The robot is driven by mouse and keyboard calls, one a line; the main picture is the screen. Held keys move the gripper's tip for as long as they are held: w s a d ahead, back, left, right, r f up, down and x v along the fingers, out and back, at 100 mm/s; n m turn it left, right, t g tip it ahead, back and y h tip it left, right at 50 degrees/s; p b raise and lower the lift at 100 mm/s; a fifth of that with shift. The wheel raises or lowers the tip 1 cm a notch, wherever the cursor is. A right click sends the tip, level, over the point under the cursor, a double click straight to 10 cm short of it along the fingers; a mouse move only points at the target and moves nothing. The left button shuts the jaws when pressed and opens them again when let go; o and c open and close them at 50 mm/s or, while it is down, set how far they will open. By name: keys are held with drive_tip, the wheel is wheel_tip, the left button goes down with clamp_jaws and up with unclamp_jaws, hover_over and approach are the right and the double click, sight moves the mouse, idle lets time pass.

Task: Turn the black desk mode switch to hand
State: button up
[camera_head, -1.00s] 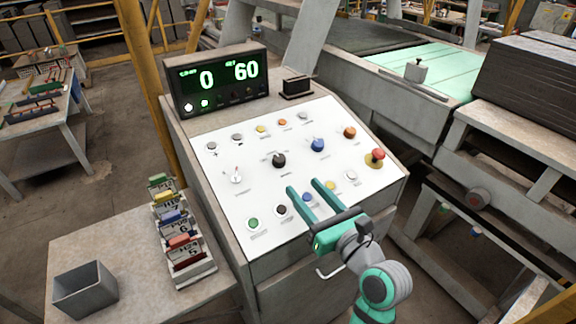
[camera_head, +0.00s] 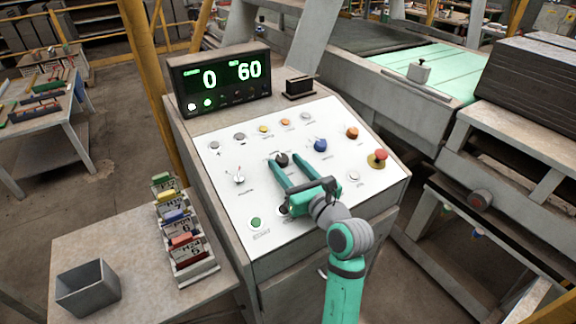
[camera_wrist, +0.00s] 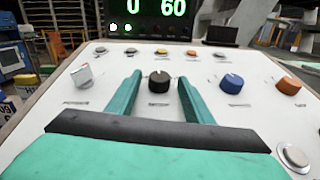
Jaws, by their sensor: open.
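The black mode switch (camera_head: 281,160) is a round knob in the middle of the white sloping desk panel (camera_head: 222,165). I cannot tell whether either finger touches the knob. A pale tick shows on the knob's top in the wrist view. The lettering by the knob is too small to read.
A blue knob (camera_head: 320,145), an orange knob (camera_head: 352,133) and a white selector (camera_head: 239,179) flank the switch. A red mushroom button (camera_head: 379,155) is at the right. The display (camera_head: 222,82) stands behind, showing 0 and 60. A green button (camera_head: 256,223) is at the front left.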

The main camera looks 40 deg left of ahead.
drive_tip(key=shift+w, duration=0.1)
drive_tip(key=c, duration=1)
drive_tip(key=shift+s+a+m+t+h, duration=0.15)
drive_tip(key=shift+s+m+t+h, duration=0.1)
drive_tip(key=shift+m+t+h, duration=0.55)
drive_tip(key=shift+c, duration=0.2)
drive_tip(key=shift+m+t, duration=0.3)
drive_tip(key=shift+t, duration=0.1)
drive_tip(key=o, duration=1)
drive_tip(key=shift+o, duration=0.2)
